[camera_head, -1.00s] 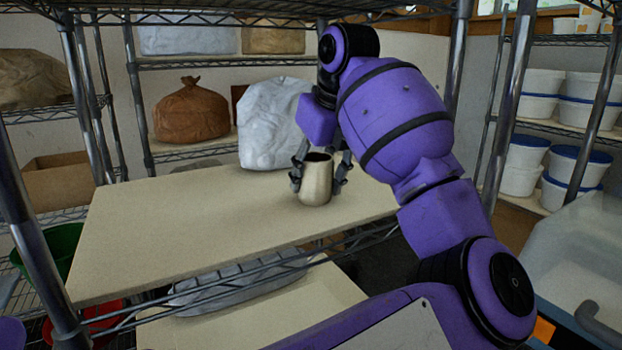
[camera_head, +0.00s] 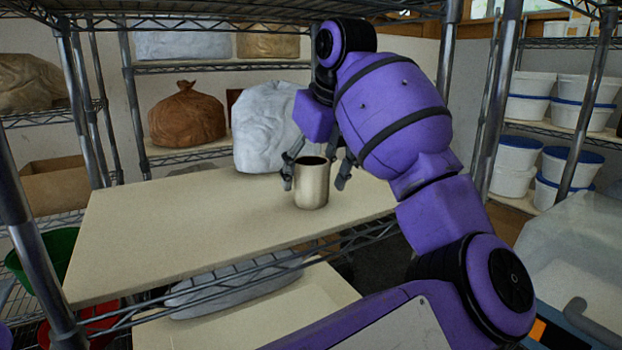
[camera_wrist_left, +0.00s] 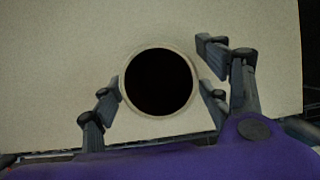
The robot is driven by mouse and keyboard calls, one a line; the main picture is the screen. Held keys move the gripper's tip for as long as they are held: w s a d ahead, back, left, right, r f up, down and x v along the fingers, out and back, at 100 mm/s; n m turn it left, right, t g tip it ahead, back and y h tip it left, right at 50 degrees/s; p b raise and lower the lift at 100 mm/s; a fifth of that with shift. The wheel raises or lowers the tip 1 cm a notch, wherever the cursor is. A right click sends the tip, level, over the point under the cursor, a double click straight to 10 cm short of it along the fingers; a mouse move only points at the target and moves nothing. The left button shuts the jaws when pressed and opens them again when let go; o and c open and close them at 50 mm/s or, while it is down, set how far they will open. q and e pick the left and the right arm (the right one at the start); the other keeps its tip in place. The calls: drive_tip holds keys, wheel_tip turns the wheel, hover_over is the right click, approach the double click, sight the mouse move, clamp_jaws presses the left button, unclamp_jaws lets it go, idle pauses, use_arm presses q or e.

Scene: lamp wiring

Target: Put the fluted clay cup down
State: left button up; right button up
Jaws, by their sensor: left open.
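The fluted clay cup (camera_head: 311,187) is a beige-grey cup standing upright on the pale shelf board (camera_head: 190,220), near its right part. My left gripper (camera_head: 315,181) is open around the cup, with one finger on each side and gaps between the fingers and the cup wall in the head view. In the left wrist view the cup (camera_wrist_left: 124,88) shows from above as a round rim with a dark inside. The left gripper (camera_wrist_left: 160,100) has its fingers on either side of it there. Any fluting is too small to make out. My right gripper is not in view.
A white bag (camera_head: 265,130) stands just behind the cup. A brown bag (camera_head: 187,115) sits on a rack further back. A metal shelf post (camera_head: 485,130) stands to the right. The left part of the board is clear.

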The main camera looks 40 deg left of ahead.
use_arm(q)
drive_tip(key=s+d+b, duration=0.1)
drive_tip(key=s+d, duration=0.3)
drive_tip(key=d, duration=0.7)
drive_tip(key=shift+s+d+r, duration=0.15)
drive_tip(key=shift+s+d, duration=0.05)
